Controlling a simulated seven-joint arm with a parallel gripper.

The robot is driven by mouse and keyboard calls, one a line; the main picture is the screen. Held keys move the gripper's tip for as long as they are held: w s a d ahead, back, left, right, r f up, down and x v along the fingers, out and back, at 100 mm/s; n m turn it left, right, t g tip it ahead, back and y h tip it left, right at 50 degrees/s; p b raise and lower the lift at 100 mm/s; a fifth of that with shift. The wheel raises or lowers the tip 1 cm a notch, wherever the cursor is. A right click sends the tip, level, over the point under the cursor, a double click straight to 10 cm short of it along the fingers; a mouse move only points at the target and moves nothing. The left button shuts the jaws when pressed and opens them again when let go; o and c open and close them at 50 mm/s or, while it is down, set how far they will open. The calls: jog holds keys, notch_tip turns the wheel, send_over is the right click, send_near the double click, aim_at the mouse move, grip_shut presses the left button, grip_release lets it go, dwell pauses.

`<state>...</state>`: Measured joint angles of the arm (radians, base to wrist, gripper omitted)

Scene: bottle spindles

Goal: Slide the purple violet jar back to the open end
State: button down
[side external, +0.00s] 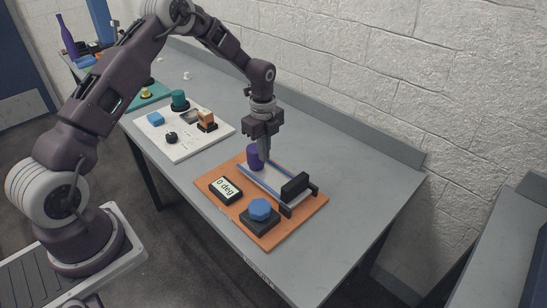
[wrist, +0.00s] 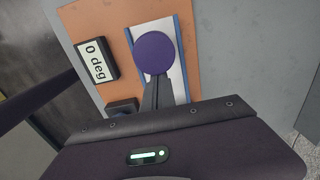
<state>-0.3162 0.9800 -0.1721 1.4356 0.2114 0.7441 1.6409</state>
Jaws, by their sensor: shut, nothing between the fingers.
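The purple violet jar (side external: 253,157) stands upright at the far left end of a pale track (side external: 266,178) with blue side rails. In the wrist view its round purple top (wrist: 155,53) shows over the white track (wrist: 179,84). My gripper (side external: 264,160) points down over the track, just to the right of the jar. Its fingers (wrist: 158,82) are shut together with nothing between them, close against the jar's side; I cannot tell whether they touch it.
A black block (side external: 296,185) stands across the track's near right end. The orange board (side external: 232,211) also holds a "0 deg" display (side external: 226,190) and a blue knob (side external: 260,208) on a black base. A white board (side external: 180,145) with small items lies to the left.

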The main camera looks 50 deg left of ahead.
jog(key=d, duration=0.3)
jog(key=shift+d, duration=0.3)
jog(key=s+d+r+n+t, duration=0.1)
jog(key=s+d+r+n, duration=0.3)
jog(key=r, duration=0.8)
jog(key=s+a+r+n+t, duration=0.15)
jog(key=s+r, duration=0.35)
jog(key=r, duration=0.6)
jog(key=s+d+r+n+t, duration=0.1)
jog(key=s+d+r+n, duration=0.1)
jog(key=s+n, duration=0.4)
jog(key=s+d+r+n+t, duration=0.2)
jog(key=s+n, duration=0.4)
jog(key=s, duration=1.1)
jog(key=shift+d, duration=0.2)
jog(key=shift+s+n, duration=0.1)
jog(key=shift+n, duration=0.15)
